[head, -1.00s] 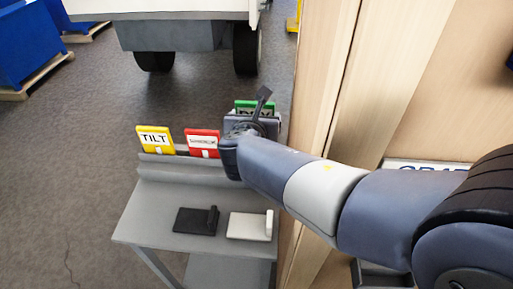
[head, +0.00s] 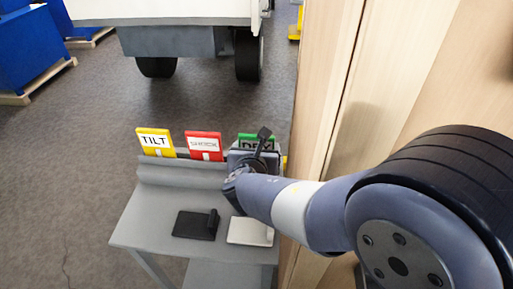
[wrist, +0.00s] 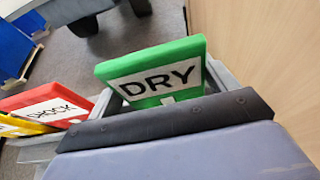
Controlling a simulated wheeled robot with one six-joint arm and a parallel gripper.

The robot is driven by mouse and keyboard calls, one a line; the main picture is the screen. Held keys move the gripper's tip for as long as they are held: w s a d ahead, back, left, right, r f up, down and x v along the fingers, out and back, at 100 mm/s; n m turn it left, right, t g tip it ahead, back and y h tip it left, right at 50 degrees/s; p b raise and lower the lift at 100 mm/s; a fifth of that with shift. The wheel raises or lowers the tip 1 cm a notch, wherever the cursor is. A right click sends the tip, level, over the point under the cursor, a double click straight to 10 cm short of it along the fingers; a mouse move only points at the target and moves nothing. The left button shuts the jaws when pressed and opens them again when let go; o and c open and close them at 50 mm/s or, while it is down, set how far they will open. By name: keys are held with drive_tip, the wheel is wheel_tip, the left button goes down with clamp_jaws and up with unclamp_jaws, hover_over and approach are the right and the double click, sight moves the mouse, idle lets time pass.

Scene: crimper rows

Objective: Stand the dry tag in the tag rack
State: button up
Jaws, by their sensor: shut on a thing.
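The green dry tag (wrist: 158,74) stands nearly upright at the right end of the tag rack, its DRY label facing my wrist camera. In the head view the dry tag (head: 257,138) shows only its top above my gripper, level with the other tags. My gripper (head: 254,160) is shut on the dry tag; its dark front edge hides the tag's lower part in the wrist view. The grey tag rack (head: 180,172) runs along the back of a small grey table. Whether the tag's bottom rests in its slot is hidden.
A yellow TILT tag (head: 155,141) and a red tag (head: 204,146) stand in the rack to the left. A black piece (head: 193,226) and a white piece (head: 248,233) lie on the grey table (head: 150,215). A wooden panel (head: 325,110) rises close on the right.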

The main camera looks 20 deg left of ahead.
drive_tip(key=o, duration=0.9)
drive_tip(key=shift+f, duration=0.1)
drive_tip(key=shift+r, duration=0.2)
drive_tip(key=v, duration=1.2)
